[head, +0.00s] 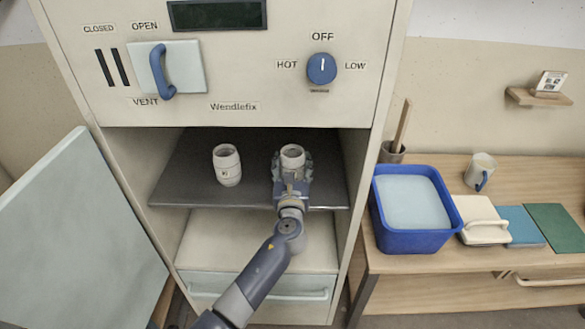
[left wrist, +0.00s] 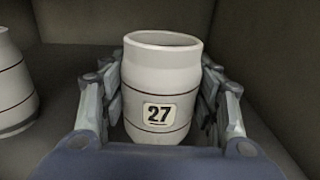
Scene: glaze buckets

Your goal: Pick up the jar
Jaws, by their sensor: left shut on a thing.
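The jar in my left gripper (head: 291,178) is white with dark bands and stands upright inside the open kiln chamber; its rim (head: 292,152) shows above the fingers in the head view. In the left wrist view this jar (left wrist: 162,85) carries a label "27", with the fingers closed on both its sides. A second white banded jar (head: 227,165) stands to the left on the dark shelf (head: 185,170); part of it shows at the left edge of the left wrist view (left wrist: 12,85). I cannot tell whether the held jar touches the shelf. My right gripper is not in view.
The kiln's chamber walls enclose the shelf, and its door (head: 80,230) hangs open at left. A blue handle (head: 161,70) and a blue knob (head: 321,69) are above. On the wooden bench (head: 400,265) at right are a blue glaze bucket (head: 412,240), mug (head: 480,172) and tiles.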

